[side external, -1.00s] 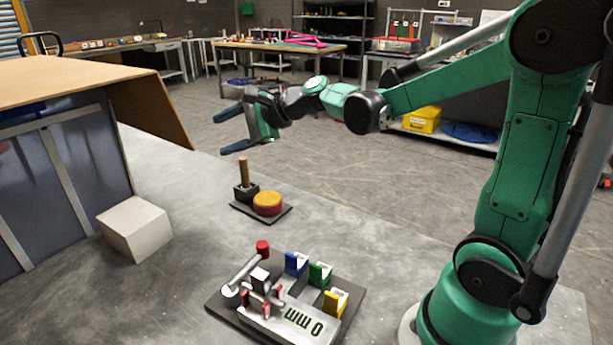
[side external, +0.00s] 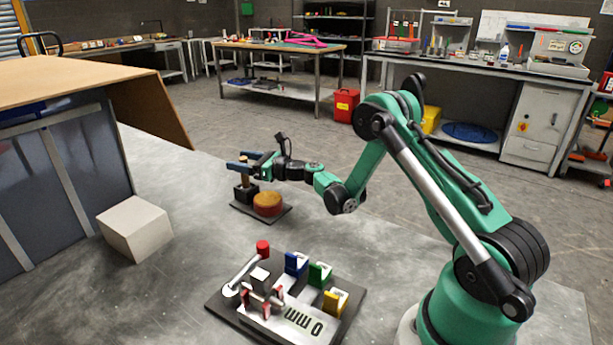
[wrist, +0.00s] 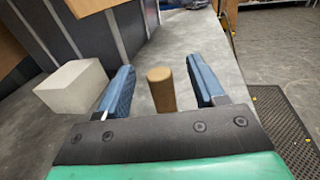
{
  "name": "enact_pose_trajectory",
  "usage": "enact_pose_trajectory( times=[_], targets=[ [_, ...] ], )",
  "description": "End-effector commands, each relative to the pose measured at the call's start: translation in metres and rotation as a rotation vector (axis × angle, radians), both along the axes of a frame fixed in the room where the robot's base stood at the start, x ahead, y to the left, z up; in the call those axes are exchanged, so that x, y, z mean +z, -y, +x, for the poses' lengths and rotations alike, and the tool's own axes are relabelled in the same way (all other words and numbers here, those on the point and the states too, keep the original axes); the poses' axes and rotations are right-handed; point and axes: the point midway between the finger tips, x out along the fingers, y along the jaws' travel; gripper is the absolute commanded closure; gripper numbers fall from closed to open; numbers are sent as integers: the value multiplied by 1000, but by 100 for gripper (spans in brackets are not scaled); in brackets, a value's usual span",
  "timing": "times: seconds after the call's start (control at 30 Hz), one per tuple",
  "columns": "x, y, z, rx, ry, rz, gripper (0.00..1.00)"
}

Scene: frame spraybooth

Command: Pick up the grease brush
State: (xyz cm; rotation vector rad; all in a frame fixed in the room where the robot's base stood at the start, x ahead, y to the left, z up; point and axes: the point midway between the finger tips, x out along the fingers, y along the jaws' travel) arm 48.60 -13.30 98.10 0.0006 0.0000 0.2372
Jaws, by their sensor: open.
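The grease brush shows as an upright wooden handle (side external: 244,175) rising from a small black holder (side external: 246,193) on a dark base plate. In the wrist view the round-topped brush handle (wrist: 161,90) stands between my two blue fingers. My gripper (side external: 243,163) is open at the height of the handle's upper part, with a finger on either side. In the wrist view my gripper (wrist: 164,86) shows clear gaps between the handle and both fingers. The brush's lower end is hidden in the holder.
A round tin with an orange-brown top (side external: 268,203) stands beside the holder on the same plate. A pale block (side external: 135,229) lies to the left, near a booth panel (side external: 60,180). A fixture with coloured blocks (side external: 290,300) sits in front. Bare table lies between them.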

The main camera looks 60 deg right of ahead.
Motion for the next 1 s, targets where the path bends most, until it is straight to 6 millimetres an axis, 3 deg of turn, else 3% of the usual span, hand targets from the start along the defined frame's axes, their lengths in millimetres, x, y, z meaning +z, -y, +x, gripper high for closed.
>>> enact_pose_trajectory(
  times=[0.2,0.43,0.47,0.67,1.0],
  targets=[
    [0,-5,19,0,0,0,38],
    [0,-5,20,-1,0,-1,38],
    [0,-5,20,-1,0,-1,41],
    [0,-5,20,-1,0,-1,98],
    [1,-5,20,-1,0,-1,100]
  ],
)
